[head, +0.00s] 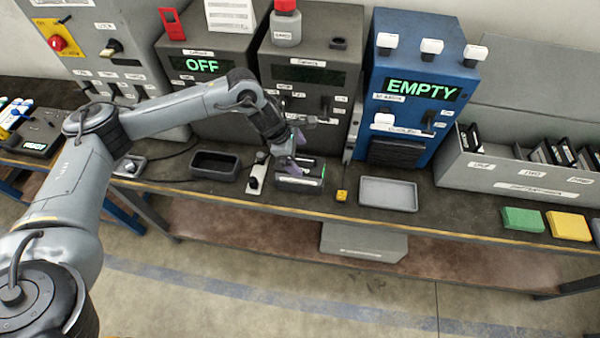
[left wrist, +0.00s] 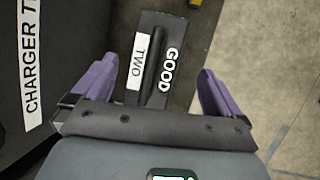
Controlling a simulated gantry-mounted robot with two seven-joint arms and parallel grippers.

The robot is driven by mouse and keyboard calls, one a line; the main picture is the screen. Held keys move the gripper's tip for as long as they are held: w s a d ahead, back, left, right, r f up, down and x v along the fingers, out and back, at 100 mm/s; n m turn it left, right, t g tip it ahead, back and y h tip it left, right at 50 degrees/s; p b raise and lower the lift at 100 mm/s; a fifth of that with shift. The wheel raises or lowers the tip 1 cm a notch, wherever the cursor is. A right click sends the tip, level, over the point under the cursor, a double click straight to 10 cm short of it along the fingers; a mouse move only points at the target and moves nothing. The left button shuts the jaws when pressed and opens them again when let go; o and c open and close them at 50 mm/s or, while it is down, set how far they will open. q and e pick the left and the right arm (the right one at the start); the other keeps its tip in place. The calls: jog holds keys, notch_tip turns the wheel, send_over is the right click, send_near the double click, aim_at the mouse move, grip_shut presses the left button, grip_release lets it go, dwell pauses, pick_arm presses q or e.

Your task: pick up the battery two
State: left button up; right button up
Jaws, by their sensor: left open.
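Battery two is a dark block (left wrist: 150,28) with a raised grip bar and white labels reading "TWO" and "GOOD" in the left wrist view. In the head view the battery (head: 300,183) lies at the bench's front edge, partly hidden by my gripper. My left gripper (head: 299,158) is open above it. In the left wrist view my left gripper (left wrist: 157,78) has its purple fingers on either side of the battery, apart from it. Whether the fingertips reach down to the grip bar, I cannot tell. My right gripper is not in view.
Left of the battery are a switch plate (head: 258,174) and an empty dark tray (head: 215,165). To the right are a small yellow item (head: 341,196) and an empty grey tray (head: 388,194). Machines, including a blue one (head: 415,90), stand behind. A grey bin (head: 520,178) holds dark blocks.

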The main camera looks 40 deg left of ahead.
aim_at(305, 164)
pick_arm(q)
jog(key=shift+a+x, duration=0.2)
jog(key=shift+x, duration=1.15)
jog(key=shift+a+x, duration=0.25)
jog(key=shift+x, duration=1.05)
jog(key=shift+f, duration=0.1)
jog(key=shift+c, duration=0.3)
grip_shut()
jog(key=shift+w+d+r, duration=0.1)
jog(key=shift+r, duration=0.15)
